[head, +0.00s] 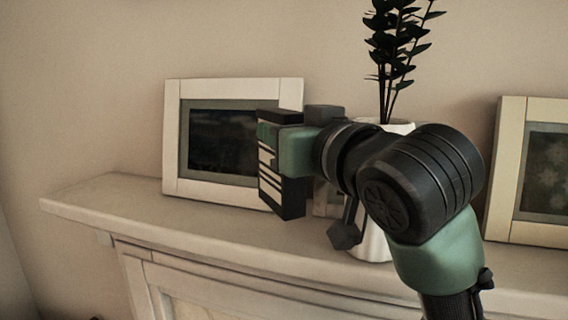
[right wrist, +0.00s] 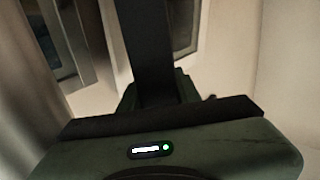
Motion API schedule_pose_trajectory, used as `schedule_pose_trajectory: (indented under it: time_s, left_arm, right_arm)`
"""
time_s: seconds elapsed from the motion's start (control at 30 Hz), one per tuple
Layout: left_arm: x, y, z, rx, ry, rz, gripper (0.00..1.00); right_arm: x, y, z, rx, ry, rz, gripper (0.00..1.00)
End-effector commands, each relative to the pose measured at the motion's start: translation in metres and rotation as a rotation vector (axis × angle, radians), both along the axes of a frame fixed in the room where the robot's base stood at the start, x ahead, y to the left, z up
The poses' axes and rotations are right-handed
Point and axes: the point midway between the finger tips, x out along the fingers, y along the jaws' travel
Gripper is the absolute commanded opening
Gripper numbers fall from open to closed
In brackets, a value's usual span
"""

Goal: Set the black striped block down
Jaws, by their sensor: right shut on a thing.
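The black striped block (head: 270,188) is dark with white stripes and stands upright over the mantel shelf (head: 150,213), in front of the left picture frame. My right gripper (head: 279,140) is shut on its upper part, reaching in from the right. I cannot tell whether the block's lower end touches the shelf. In the right wrist view a dark upright shape (right wrist: 147,45) between the green fingers seems to be the block; its stripes do not show there. My left gripper is not in view.
A white picture frame (head: 172,140) stands behind the block. A white vase (head: 371,240) with a dark-leaved plant (head: 398,45) is partly hidden behind my right arm. Another frame (head: 505,165) stands at the right. The shelf's left end is clear.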

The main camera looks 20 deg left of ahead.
Motion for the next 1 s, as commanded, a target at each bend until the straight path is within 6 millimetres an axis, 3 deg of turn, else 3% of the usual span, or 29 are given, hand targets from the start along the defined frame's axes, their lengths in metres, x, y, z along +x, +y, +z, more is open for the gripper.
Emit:
schedule_pose_trajectory:
  time_s: [0.43,0.87,0.9,0.93,1.0]
  left_arm:
    - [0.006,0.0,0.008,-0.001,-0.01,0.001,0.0]
    - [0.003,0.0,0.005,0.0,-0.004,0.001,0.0]
    - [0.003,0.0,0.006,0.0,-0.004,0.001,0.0]
    - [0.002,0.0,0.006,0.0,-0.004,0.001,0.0]
    - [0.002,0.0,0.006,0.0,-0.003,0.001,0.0]
  right_arm:
    - [0.0,0.0,-0.05,0.001,-0.001,0.0,0.0]
    - [0.0,0.0,-0.057,0.002,-0.004,0.001,0.0]
    - [0.0,0.0,-0.057,0.001,-0.002,0.0,0.44]
    - [0.0,0.0,-0.057,0.001,-0.002,0.0,0.52]
    - [0.0,0.0,-0.057,0.001,-0.002,0.0,0.54]
